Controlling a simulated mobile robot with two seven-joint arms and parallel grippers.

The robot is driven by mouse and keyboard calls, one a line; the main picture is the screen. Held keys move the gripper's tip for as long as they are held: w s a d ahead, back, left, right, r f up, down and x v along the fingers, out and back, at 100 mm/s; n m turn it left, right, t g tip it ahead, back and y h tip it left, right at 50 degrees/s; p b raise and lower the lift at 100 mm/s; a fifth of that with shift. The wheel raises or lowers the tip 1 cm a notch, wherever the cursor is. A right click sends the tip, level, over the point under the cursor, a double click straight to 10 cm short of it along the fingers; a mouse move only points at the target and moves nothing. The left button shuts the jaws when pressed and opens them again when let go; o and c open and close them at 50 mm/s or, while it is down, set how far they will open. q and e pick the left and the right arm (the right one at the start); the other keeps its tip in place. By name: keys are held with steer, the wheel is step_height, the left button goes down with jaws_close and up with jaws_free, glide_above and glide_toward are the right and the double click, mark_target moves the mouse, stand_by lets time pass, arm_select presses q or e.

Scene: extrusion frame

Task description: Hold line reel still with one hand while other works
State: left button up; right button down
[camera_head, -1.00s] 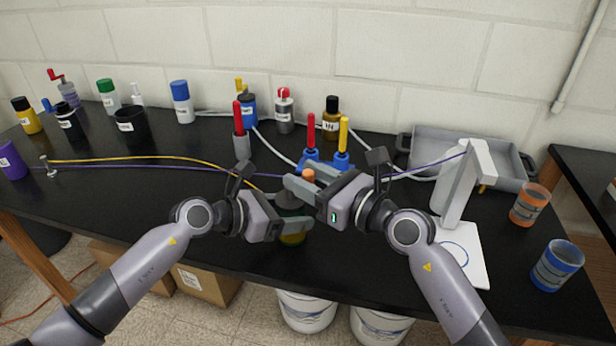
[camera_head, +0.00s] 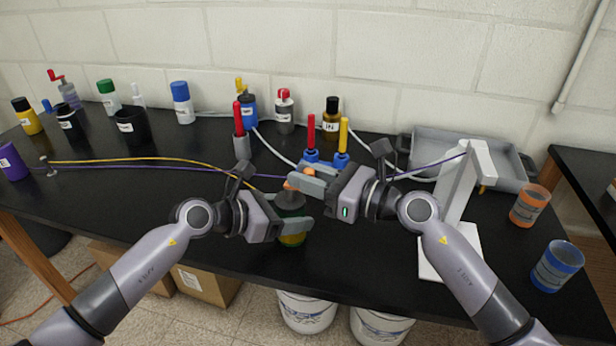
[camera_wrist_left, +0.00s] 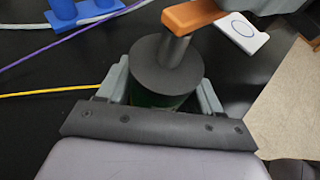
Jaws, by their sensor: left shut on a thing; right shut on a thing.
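The line reel (camera_head: 292,239) stands near the table's front edge. It has a dark round top and a green-yellow body. The left wrist view shows its dark top disc (camera_wrist_left: 165,68), with a grey post and an orange crank (camera_wrist_left: 195,15) above. My left gripper (camera_head: 289,208) is shut around the reel's body, one finger on each side. The fingers also show in the left wrist view (camera_wrist_left: 162,95). My right gripper (camera_head: 303,183) is above the reel, shut on the orange crank piece. Its exact grip is partly hidden by the fingers.
Red and yellow handled tools in blue holders (camera_head: 312,155) stand just behind my grippers. Yellow and purple lines (camera_head: 150,159) run along the table's left side. A white stand (camera_head: 466,185), a grey tray (camera_head: 420,145) and cups (camera_head: 556,266) are at right. The front left is clear.

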steer(key=shift+w+d+f+n+g+y, duration=0.1)
steer(key=shift+w+n+g+y, duration=0.3)
steer(key=shift+n+g, duration=0.65)
steer(key=shift+w+n+g+y, duration=0.2)
steer(key=shift+n+g+y, duration=0.4)
steer(key=shift+g, duration=0.9)
steer(key=shift+w+d+f+n+g+y, duration=0.1)
steer(key=shift+w+n+g+y, duration=0.2)
steer(key=shift+n+g, duration=0.8)
steer(key=shift+r+g, duration=0.1)
steer(key=shift+g, duration=0.65)
steer(key=c, duration=1.1)
jaws_free()
steer(key=shift+o, duration=0.2)
steer(key=shift+n, duration=0.25)
steer(key=shift+r, duration=0.1)
step_height(320, 180, up, 10)
